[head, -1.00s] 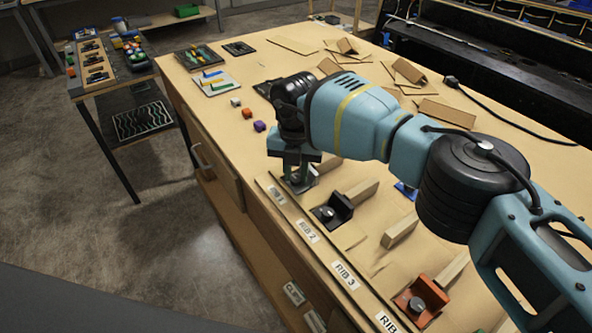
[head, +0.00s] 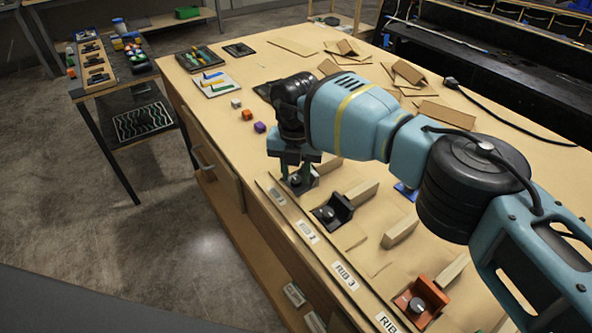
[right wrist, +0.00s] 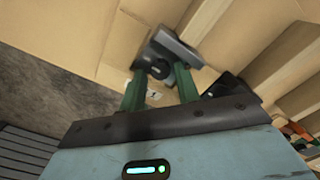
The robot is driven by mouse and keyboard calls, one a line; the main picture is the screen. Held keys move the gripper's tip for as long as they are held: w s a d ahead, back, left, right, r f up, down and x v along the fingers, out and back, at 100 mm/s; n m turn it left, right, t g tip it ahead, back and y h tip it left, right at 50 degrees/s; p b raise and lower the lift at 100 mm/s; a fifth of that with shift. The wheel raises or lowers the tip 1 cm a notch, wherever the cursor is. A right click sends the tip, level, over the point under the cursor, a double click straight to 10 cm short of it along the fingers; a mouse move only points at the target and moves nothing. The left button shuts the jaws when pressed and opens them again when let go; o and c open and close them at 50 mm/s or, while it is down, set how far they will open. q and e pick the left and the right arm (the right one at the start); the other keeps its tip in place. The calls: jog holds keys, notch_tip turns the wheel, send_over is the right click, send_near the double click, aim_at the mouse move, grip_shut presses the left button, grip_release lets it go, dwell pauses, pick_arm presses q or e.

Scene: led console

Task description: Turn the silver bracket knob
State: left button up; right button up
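The silver bracket (right wrist: 178,48) stands on the table edge with a dark round knob (right wrist: 155,69) on its face. In the head view the bracket (head: 310,181) is partly hidden under my right gripper (head: 296,178). My right gripper points down at the knob. In the right wrist view its two green fingers (right wrist: 160,80) are apart, with the knob between or just beyond their tips. I see no clear contact with the knob. My left gripper is not in view.
A black bracket with a knob (head: 328,213) and an orange one (head: 420,301) stand farther along the same edge, beside wooden ribs (head: 400,232). Small cubes (head: 247,114) and a tray (head: 199,59) lie on the table's far left part.

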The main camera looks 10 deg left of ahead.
aim_at(296, 180)
notch_tip(296, 180, up, 8)
dwell(0.5)
jog(key=shift+f, duration=0.1)
